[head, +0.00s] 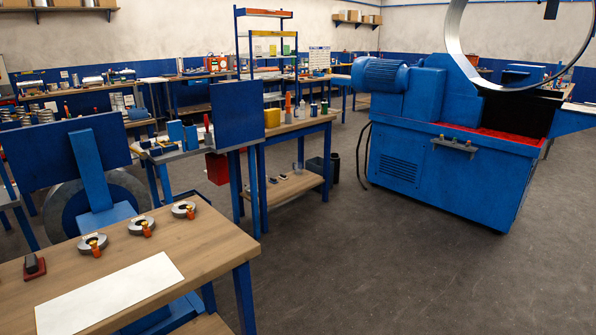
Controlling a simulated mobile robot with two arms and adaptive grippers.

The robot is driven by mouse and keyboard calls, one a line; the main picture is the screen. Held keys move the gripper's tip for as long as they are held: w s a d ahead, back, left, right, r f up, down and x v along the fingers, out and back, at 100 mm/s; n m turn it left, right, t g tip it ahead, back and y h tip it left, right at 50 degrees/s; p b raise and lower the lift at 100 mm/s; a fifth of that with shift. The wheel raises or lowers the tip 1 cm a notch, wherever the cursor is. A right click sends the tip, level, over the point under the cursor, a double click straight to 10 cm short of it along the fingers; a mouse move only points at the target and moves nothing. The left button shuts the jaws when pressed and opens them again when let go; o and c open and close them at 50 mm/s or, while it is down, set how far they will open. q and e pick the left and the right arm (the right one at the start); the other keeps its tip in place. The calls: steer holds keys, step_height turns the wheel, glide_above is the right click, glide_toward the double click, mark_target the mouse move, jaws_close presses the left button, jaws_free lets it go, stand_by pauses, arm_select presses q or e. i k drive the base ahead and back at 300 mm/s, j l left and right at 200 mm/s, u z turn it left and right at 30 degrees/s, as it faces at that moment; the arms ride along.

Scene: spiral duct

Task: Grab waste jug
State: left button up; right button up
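I cannot tell for certain which object is the waste jug. A small yellow container (272,118) stands upright on the workbench in the middle of the head view, and could be a jug. A red bin-like container (217,167) shows lower down, left of that bench, partly hidden by blue legs. Small dark items lie on the bench's lower shelf (287,190). Neither of my grippers is in view.
A wooden table (205,240) with a white sheet (110,295) and several ring-shaped parts is close at front left. A large blue machine (450,170) with a metal ring (450,30) stands at right. Grey floor (350,260) between them is clear.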

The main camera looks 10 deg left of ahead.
mark_target(297, 166)
steer(key=i+z, duration=0.15)
steer(key=i, duration=0.4)
steer(key=i+j+z, duration=0.15)
steer(key=i, duration=0.4)
steer(key=i+l+z, duration=0.1)
steer(key=i, duration=0.65)
steer(key=i+l, duration=0.1)
steer(key=i, duration=0.7)
steer(key=i+j+u, duration=0.2)
steer(key=i+u, duration=0.15)
steer(key=i, duration=0.4)
steer(key=i+u, duration=0.3)
steer(key=i, duration=0.45)
steer(key=i+l+u, duration=0.35)
steer(key=i, duration=0.4)
steer(key=j, duration=0.1)
